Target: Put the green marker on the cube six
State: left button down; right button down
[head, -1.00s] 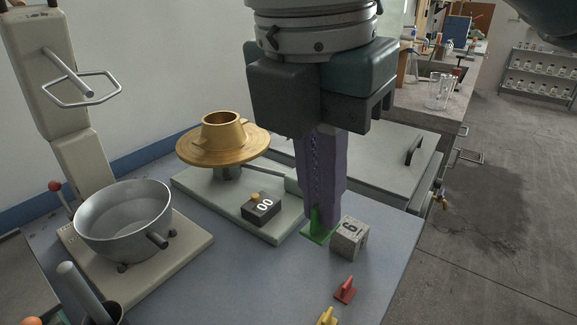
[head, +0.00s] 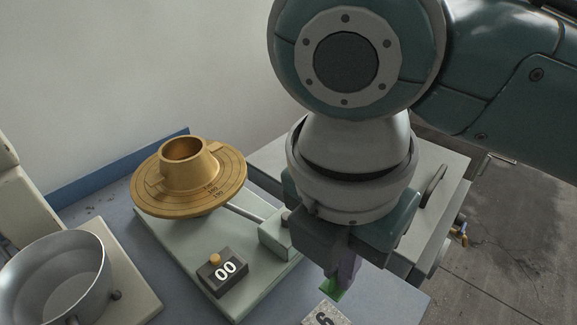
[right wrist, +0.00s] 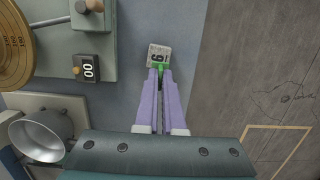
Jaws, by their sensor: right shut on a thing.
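The green marker (head: 332,289) is between the purple fingertips of my right gripper (head: 339,277), which is shut on it. In the right wrist view the green marker (right wrist: 160,69) shows as a small green piece at the fingertips (right wrist: 161,77). The cube six (head: 324,315) is a speckled grey block with a dark 6, cut off by the head view's bottom edge. The cube six (right wrist: 159,52) shows just beyond the fingertips in the wrist view, and the marker overlaps its near edge there. I cannot tell whether they touch. My left gripper is out of view.
A black block marked 00 (head: 222,272) with an orange knob sits on a pale green base (head: 160,245). A brass dial (head: 190,190) stands behind it. A metal bowl (head: 55,280) is at left. The bench edge and floor (right wrist: 255,60) lie right of the cube.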

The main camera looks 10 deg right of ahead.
notch_tip(320, 180, down, 6)
jog(key=shift+f+b, duration=0.1)
jog(key=shift+b, duration=0.35)
notch_tip(320, 180, down, 4)
jog(key=shift+r+b, duration=0.15)
jog(key=shift+b, duration=0.4)
jog(key=shift+w+f, duration=0.1)
jog(key=shift+f, duration=0.1)
jog(key=shift+f, duration=0.15)
jog(key=c, duration=1)
grip_release()
